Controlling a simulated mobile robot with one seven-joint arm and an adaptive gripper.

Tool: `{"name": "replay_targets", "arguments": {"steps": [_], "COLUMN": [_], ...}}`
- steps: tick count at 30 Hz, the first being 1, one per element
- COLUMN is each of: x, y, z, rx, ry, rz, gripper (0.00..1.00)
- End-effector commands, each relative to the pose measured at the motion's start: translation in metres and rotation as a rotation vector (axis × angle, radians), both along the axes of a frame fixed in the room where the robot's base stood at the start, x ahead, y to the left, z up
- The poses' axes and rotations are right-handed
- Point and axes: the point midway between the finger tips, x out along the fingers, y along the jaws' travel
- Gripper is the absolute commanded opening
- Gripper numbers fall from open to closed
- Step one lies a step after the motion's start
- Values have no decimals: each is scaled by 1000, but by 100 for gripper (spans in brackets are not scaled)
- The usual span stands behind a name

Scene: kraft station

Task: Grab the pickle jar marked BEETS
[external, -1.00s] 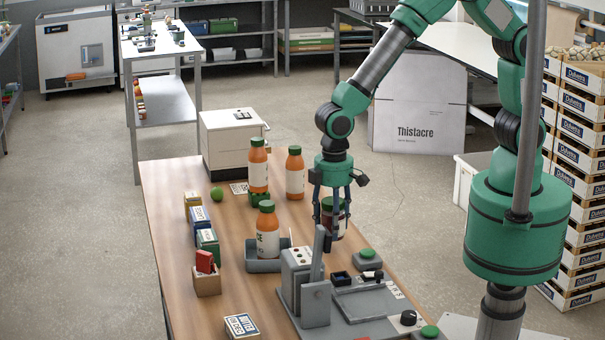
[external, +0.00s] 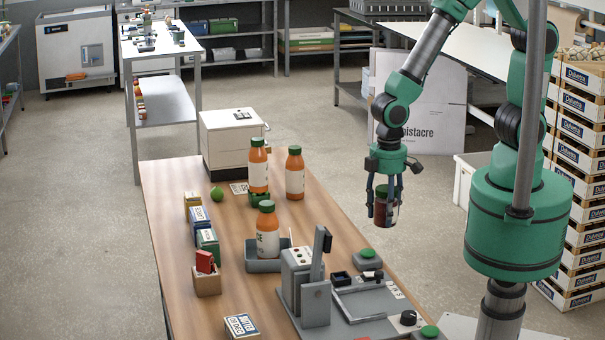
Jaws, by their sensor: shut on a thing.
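My gripper (external: 384,205) is shut around a dark red jar (external: 382,212) with a green lid. It holds the jar upright in the air, to the right of the wooden table's right edge, with grey floor behind it in the picture. The fingers cover parts of the jar's sides. A pale label patch shows on the jar's right side, but its print is too small to read, so I cannot tell if it says BEETS.
Orange bottles with green caps (external: 295,174) stand on the wooden table (external: 215,285). A grey device with an upright lever (external: 318,255) and a green button (external: 367,253) are near the table's right edge. Stacked crates (external: 580,160) stand at the far right.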

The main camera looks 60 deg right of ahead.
Motion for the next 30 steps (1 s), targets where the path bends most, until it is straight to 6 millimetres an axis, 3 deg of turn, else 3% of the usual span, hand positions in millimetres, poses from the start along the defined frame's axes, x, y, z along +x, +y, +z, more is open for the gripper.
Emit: {"name": "replay_targets", "arguments": {"steps": [30], "x": [-5], "y": [-5], "z": [1], "rx": [1], "ry": [-1], "rz": [0], "gripper": [8]}}
